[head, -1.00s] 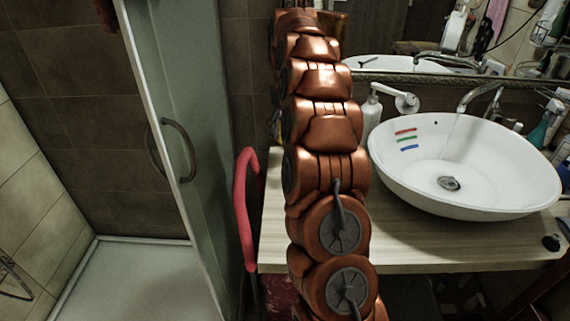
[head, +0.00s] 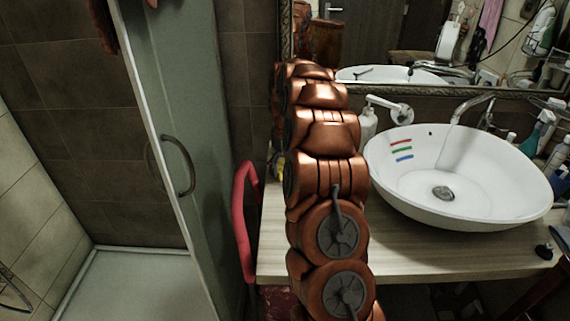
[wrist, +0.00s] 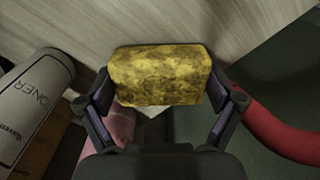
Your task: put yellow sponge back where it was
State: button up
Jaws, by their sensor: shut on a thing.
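The yellow sponge (wrist: 160,75), mottled with dark stains, is between the two fingers of my gripper (wrist: 162,92) in the wrist view. My gripper is shut on it, with one finger at each side. Pale wood-grain counter surface (wrist: 180,30) shows beyond the sponge; I cannot tell whether the sponge touches it. In the head view my arm hides the gripper, and a small yellow patch (head: 279,166) shows at the arm's left edge over the counter (head: 420,250).
A white bottle labelled "TONER" (wrist: 28,100) is left of my gripper. A red curved tube (wrist: 285,132) is at right; it also shows in the head view (head: 242,220). A white basin (head: 455,190) and soap dispenser (head: 368,122) stand on the counter. A glass shower door (head: 185,120) is left.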

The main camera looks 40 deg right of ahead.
jog(key=shift+f, duration=0.2)
jog(key=o, duration=0.9)
jog(key=shift+r, duration=0.1)
jog(key=shift+r+b, duration=1.25)
jog(key=shift+r, duration=4.85)
